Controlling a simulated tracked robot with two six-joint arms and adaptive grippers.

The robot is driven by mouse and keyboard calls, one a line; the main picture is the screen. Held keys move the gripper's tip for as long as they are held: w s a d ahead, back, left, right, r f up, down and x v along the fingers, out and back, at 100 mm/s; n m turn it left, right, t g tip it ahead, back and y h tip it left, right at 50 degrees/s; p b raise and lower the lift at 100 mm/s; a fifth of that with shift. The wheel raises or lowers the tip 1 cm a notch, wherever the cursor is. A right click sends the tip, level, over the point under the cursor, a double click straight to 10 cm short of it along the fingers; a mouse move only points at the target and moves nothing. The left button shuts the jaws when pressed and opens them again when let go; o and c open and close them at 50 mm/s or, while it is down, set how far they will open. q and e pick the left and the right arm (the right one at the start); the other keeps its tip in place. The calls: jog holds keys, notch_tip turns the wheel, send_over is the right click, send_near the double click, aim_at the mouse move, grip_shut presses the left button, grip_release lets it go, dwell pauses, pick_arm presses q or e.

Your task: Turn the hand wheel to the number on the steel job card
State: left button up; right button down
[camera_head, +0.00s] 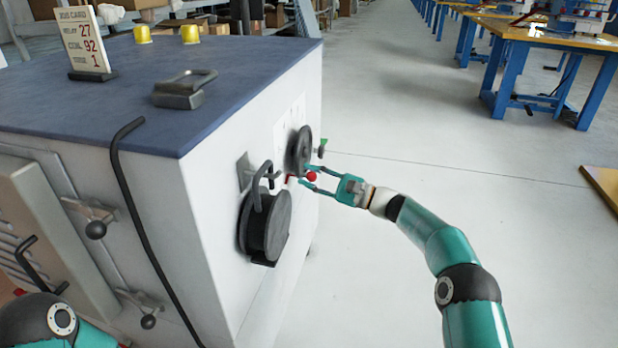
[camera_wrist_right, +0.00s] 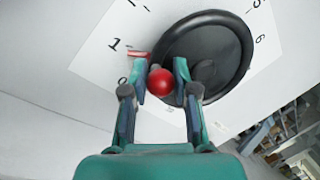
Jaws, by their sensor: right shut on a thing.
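The job card (camera_head: 86,40) stands in a dark foot on the cabinet top at the far left; its rows read 27, 92 and 1. The dark hand wheel (camera_head: 299,151) is on the cabinet's right face; it fills the middle of the wrist view (camera_wrist_right: 207,60). My right gripper (camera_head: 306,176) is shut on the wheel's red knob (camera_wrist_right: 160,82), one finger on each side. A red pointer (camera_wrist_right: 138,55) at the wheel's rim lies close by the 1 on the white dial plate (camera_wrist_right: 97,58). My left gripper is out of view; only part of its arm shows at the lower left.
A black reel on a bracket (camera_head: 265,222) sticks out beside the wheel. A black cable (camera_head: 140,220) hangs over the cabinet's edge. A steel clasp (camera_head: 185,89) and yellow caps (camera_head: 190,34) are on top. The floor right of the cabinet is clear; workbenches (camera_head: 540,38) stand farther back.

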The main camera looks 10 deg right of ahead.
jog(key=shift+w+d+r, duration=0.1)
jog(key=shift+d+r, duration=0.05)
jog(key=shift+r, duration=0.15)
jog(key=c, duration=0.9)
grip_release()
jog(key=shift+f, duration=0.1)
jog(key=v, duration=1.2)
jog(key=shift+f, duration=0.2)
